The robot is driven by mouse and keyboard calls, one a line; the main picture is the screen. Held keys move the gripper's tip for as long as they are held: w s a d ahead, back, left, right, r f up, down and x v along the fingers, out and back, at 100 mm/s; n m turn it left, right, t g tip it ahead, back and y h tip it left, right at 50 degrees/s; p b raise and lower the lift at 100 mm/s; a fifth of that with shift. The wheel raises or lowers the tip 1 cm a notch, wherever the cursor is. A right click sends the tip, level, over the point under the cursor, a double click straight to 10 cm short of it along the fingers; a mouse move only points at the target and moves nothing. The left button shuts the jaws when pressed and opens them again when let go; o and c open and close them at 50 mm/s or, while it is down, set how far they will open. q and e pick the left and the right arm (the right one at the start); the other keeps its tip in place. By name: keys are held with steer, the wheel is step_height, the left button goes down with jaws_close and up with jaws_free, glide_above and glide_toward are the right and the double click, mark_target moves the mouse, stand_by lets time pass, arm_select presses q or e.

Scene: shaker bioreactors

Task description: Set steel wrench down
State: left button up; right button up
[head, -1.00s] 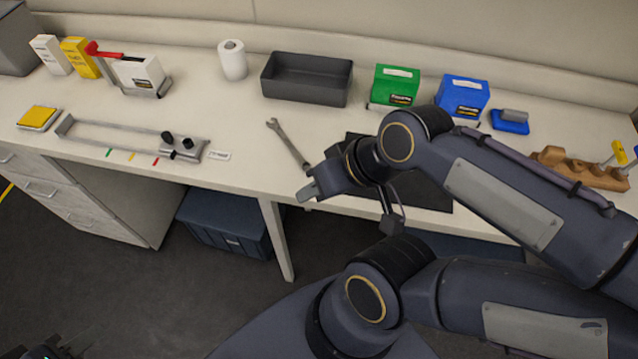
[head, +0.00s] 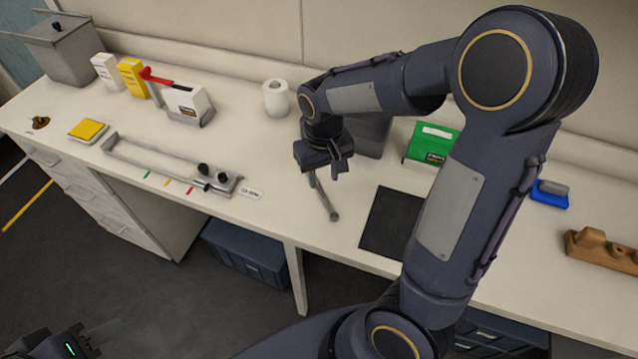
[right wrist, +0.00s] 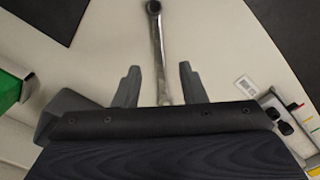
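The steel wrench (head: 324,199) lies on the white bench, left of the black mat (head: 392,222). Its upper part in the head view is hidden by my right gripper (head: 327,172). In the right wrist view the wrench (right wrist: 158,50) runs between the two fingers of my right gripper (right wrist: 160,85), with a gap on each side. That gripper is open and above the wrench. My left gripper (head: 92,342) is at the lower left of the head view, away from the bench; its finger opening is unclear.
A dark tray (head: 372,137) is partly hidden behind my right arm. A green box (head: 432,144), a paper roll (head: 276,98) and a slotted metal fixture (head: 165,160) stand around. A wooden holder (head: 603,249) is at the right. The mat is bare.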

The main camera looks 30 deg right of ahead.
mark_target(322, 194)
steer(key=f, duration=0.3)
steer(key=w+f+p, duration=0.1)
steer(key=f, duration=0.1)
steer(key=shift+d+f, duration=0.15)
steer(key=shift+f, duration=0.6)
steer(key=shift+f, duration=0.1)
steer(key=shift+c, duration=0.5)
jaws_close()
